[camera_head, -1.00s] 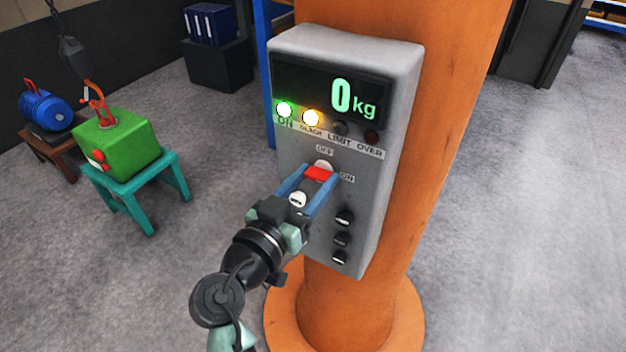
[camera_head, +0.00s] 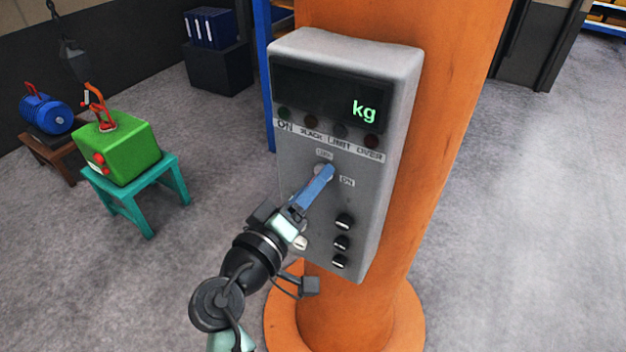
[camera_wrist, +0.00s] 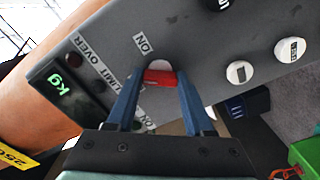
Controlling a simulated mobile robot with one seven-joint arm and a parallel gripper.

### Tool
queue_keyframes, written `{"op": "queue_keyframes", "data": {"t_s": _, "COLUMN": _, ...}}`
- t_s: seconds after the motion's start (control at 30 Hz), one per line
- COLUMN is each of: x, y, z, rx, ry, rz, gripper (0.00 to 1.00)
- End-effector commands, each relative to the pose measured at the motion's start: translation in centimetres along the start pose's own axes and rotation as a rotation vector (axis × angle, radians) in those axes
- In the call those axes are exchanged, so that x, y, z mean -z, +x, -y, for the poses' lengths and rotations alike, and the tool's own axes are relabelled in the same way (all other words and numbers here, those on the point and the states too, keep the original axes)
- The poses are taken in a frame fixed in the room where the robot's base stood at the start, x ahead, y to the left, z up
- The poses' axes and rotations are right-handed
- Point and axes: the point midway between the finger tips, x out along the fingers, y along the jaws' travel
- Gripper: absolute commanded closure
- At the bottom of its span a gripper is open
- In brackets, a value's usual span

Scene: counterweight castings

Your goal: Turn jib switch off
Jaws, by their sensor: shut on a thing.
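The jib switch shows in the wrist view as a red handle (camera_wrist: 160,77) on a pale round base, with an ON label beside it. It is on the grey control box (camera_head: 386,195) fixed to the orange column. My gripper (camera_head: 326,170) is at the switch, and its blue fingers are shut on the red handle from both sides. In the head view the near finger hides the handle. The box's display (camera_head: 325,95) shows only "kg" with no digit, and the lamps below it are dark.
The floor right of the column is clear.

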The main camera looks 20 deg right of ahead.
Motion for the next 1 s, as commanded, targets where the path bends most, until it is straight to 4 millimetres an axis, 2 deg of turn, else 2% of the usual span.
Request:
{"op": "queue_keyframes", "data": {"t_s": 0.5, "x": 0.05, "y": -0.04, "z": -0.08, "rx": 0.002, "ry": -0.442, "rz": 0.001, "gripper": 1.00}}
{"op": "queue_keyframes", "data": {"t_s": 1.0, "x": -0.05, "y": -0.04, "z": 0.07, "rx": 0.002, "ry": -0.616, "rz": 0.000, "gripper": 1.00}}
